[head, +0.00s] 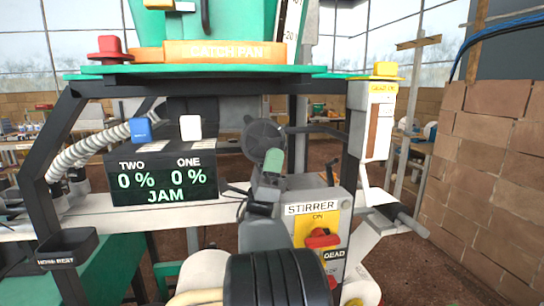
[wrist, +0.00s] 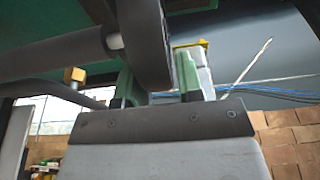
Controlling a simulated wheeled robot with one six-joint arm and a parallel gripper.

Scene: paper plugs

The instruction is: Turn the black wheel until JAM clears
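The black wheel (head: 260,136) is a dark disc under the green deck, right of the display. In the wrist view the wheel (wrist: 152,45) is edge-on, on a grey shaft. My gripper (head: 272,160) is at its lower right rim in the head view. In the wrist view my gripper's green fingers (wrist: 157,78) stand apart, one on each side of the lower rim. I cannot tell whether both press on it. The display (head: 162,180) reads TWO 0 %, ONE 0 % and JAM in green.
A STIRRER box (head: 299,209) with a red switch on yellow stands below the wheel. The green deck (head: 195,70) with the CATCH PAN (head: 226,52) is close above. A black frame post (head: 352,140) and a white box (head: 379,120) are to the right. A brick wall (head: 498,160) stands far right.

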